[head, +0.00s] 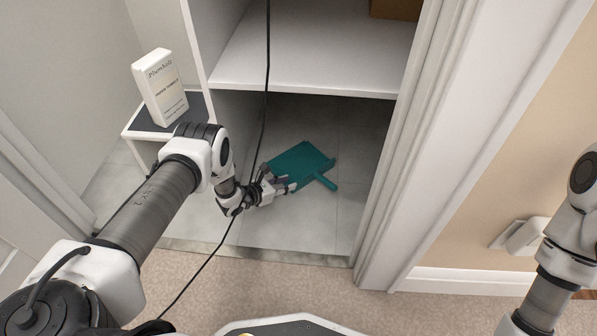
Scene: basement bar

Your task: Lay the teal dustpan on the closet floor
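I cannot tell whether the fingers are closed on the edge, or whether the dustpan rests fully on the grey tiled closet floor (290,228). My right arm shows at the right edge, but its gripper is out of view.
A white shelf (315,62) spans the closet above the dustpan. A small stand (136,131) with a white box (160,87) is at the left. The door frame (404,150) bounds the right side. A thin black cable hangs in front of the opening.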

